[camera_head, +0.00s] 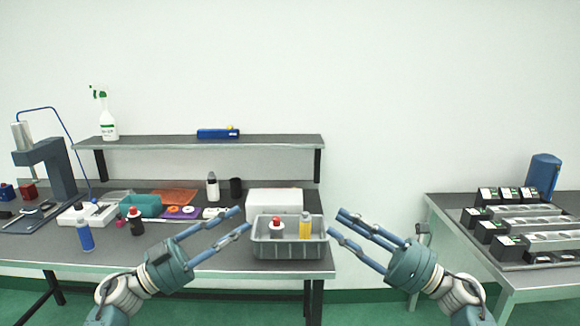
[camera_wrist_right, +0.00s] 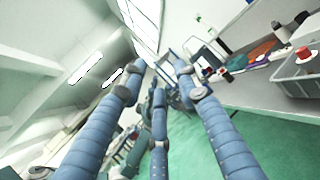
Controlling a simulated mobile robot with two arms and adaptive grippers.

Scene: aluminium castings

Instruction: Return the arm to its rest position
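My left gripper (camera_head: 240,219) comes in from the lower left in the head view. Its blue fingers are spread apart and hold nothing. The tips end just left of the grey bin. My right gripper (camera_head: 336,221) comes in from the lower right, its fingers spread and empty, the tips just right of the bin. In the right wrist view the right gripper's three blue fingers (camera_wrist_right: 160,90) stand apart with nothing between them.
A grey bin (camera_head: 290,251) with a red-capped bottle (camera_head: 276,229) and a yellow bottle (camera_head: 305,228) sits at the table's front right. A white box (camera_head: 274,203) is behind it. A second table (camera_head: 470,262) with black boxes stands at right, beyond a gap.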

